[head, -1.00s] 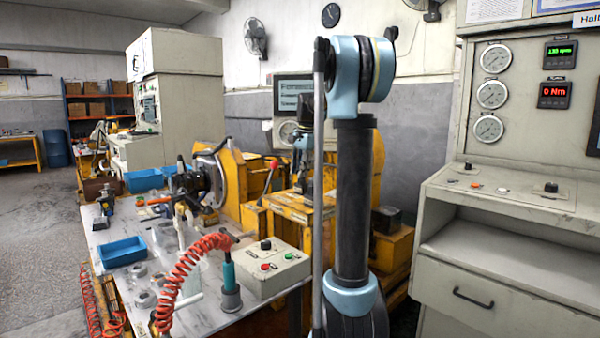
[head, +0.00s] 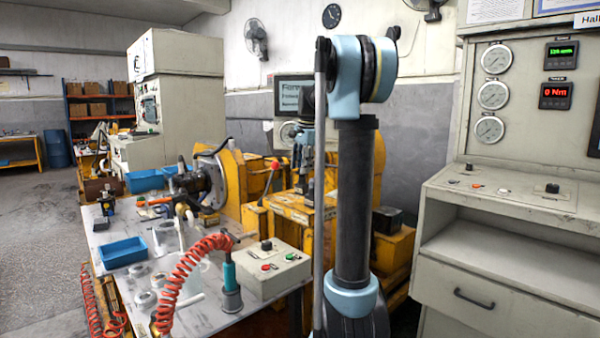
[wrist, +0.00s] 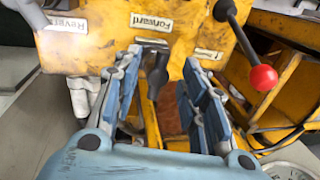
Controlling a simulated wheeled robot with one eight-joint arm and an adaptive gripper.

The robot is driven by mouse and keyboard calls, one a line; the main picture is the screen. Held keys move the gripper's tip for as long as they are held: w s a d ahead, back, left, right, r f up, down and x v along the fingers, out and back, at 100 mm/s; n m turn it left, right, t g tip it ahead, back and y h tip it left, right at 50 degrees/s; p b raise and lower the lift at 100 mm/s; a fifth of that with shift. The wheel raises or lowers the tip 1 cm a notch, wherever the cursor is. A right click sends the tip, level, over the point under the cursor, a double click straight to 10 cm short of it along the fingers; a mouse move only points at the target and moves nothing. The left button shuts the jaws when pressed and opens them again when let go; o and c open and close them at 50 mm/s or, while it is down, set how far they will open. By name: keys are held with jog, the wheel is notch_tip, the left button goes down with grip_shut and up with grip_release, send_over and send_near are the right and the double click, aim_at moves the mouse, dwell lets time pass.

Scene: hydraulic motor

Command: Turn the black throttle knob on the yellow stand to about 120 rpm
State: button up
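In the wrist view a dark knob-like part (wrist: 157,76), probably the throttle knob, shows at the edge of the yellow stand (wrist: 110,35), below the "Forward" label. My gripper (wrist: 162,62) has its two blue-grey fingers apart, one on each side of this part. I see gaps beside it, and cannot tell any contact. In the head view my gripper (head: 308,180) points down over the yellow stand (head: 290,208), and the knob is hidden there. The green speed readout (head: 561,50) on the right cabinet looks like roughly 126 rpm, but its digits are blurred.
A red-ball lever (wrist: 263,77) rises close to the right finger. A red torque readout (head: 555,96) shows 0 Nm. A bench (head: 120,235) with a red coiled hose (head: 185,270) and a button box (head: 270,268) stands at the left.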

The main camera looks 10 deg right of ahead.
notch_tip(320, 180, up, 10)
jog(key=s+d, duration=0.1)
jog(key=shift+s+f, duration=0.2)
jog(key=shift+s, duration=0.05)
jog(key=shift+s, duration=0.1)
